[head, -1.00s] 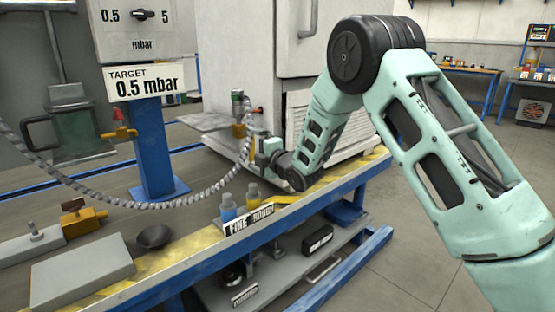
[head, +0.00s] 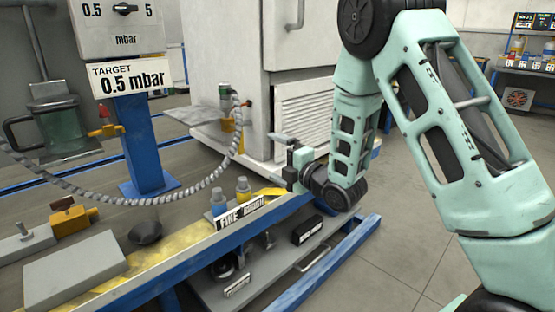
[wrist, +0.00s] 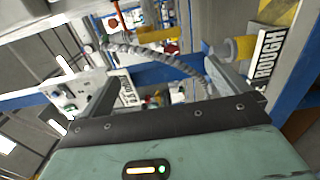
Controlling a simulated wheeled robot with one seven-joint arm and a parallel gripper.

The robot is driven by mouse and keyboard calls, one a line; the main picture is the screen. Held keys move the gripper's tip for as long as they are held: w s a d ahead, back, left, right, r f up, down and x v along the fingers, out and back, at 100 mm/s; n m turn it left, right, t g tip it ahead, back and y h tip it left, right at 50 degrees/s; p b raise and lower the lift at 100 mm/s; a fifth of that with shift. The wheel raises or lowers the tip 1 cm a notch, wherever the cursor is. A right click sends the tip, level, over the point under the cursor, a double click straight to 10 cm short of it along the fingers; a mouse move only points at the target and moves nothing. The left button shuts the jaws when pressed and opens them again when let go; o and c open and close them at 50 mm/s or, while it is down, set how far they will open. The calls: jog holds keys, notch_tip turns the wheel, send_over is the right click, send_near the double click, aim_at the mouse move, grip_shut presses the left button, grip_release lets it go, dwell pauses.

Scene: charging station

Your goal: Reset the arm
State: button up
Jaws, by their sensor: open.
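My arm (head: 445,120) is mint green and bends down from the upper right to the bench's front edge. My gripper (head: 283,155) points left, above and just behind the right end of the FINE and ROUGH label strip. In the wrist view its two fingers (wrist: 161,72) stand wide apart with nothing held between them. A grey ribbed hose (wrist: 165,60) shows beyond the fingers, and the ROUGH label (wrist: 268,58) lies to the right of the right finger.
A blue post (head: 145,150) holds the 0.5 mbar sign (head: 130,78). A white cabinet (head: 255,80) stands behind. Open floor (head: 400,240) lies right of the bench.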

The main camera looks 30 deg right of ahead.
dwell(0.3)
jog(key=s+a+f+m+g+h, duration=0.2)
jog(key=s+a+m+g, duration=0.7)
jog(key=a, duration=0.4)
jog(key=s+a+m+g+h, duration=0.3)
jog(key=s+m+g, duration=0.35)
jog(key=s, duration=2.05)
notch_tip(320, 180, up, 32)
jog(key=s+n+g+p, duration=0.1)
jog(key=p, duration=3)
jog(key=shift+g, duration=0.35)
